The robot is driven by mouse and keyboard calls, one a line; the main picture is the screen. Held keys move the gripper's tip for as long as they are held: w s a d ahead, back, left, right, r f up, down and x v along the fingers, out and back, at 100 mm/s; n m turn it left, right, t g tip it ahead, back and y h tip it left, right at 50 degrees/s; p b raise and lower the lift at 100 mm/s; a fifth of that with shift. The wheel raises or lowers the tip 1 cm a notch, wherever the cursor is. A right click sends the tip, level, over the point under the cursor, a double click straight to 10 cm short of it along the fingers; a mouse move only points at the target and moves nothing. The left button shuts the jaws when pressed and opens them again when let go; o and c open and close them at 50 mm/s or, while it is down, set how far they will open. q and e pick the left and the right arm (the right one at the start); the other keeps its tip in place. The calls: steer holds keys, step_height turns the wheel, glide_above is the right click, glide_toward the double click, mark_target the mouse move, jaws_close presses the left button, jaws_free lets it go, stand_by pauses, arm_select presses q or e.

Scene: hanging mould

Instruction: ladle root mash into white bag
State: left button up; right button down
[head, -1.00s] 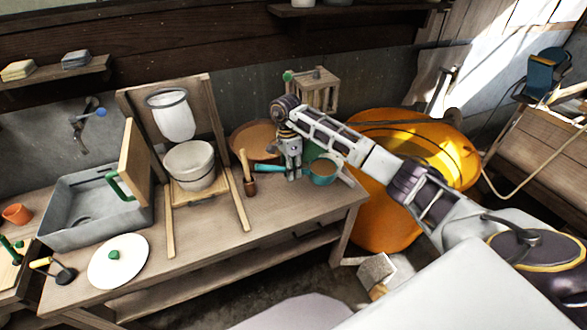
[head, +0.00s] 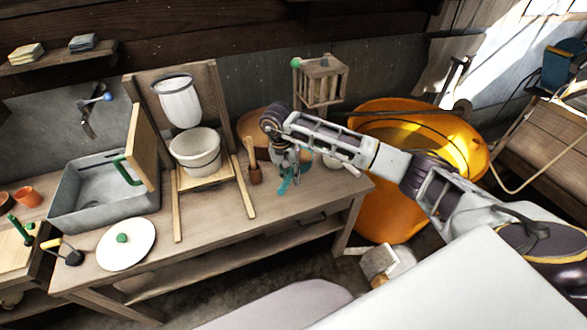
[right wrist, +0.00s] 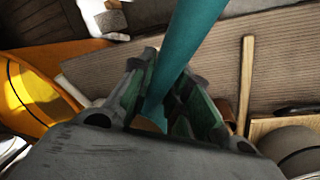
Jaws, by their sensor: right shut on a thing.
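The white bag (head: 178,103) hangs open from a ring on an upright wooden board. My right gripper (head: 287,170) is over the bench, right of the bag, shut on a teal ladle (head: 284,186). The ladle's teal handle (right wrist: 190,50) runs up between the fingers in the right wrist view. The ladle's bowl is mostly hidden, so I cannot tell what it holds. A wide brown tub (head: 247,127) stands behind the gripper, partly covered by my arm. I cannot clearly make out the root mash. My left gripper is not in view.
A white bucket (head: 195,152) stands under the bag. A wooden pestle-like tool (head: 253,162) stands between bag and gripper. A grey sink (head: 92,190) and white lid (head: 126,244) lie left; a large orange tub (head: 397,222) stands right. The bench front is clear.

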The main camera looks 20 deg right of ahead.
steer(key=s+a+f+n+t+b, duration=0.1)
steer(key=s+a+f+n, duration=0.2)
steer(key=s+f+n, duration=0.2)
steer(key=shift+s+a+f+n+b, duration=0.15)
steer(key=shift+s+n+b, duration=0.2)
steer(key=shift+s+n, duration=0.7)
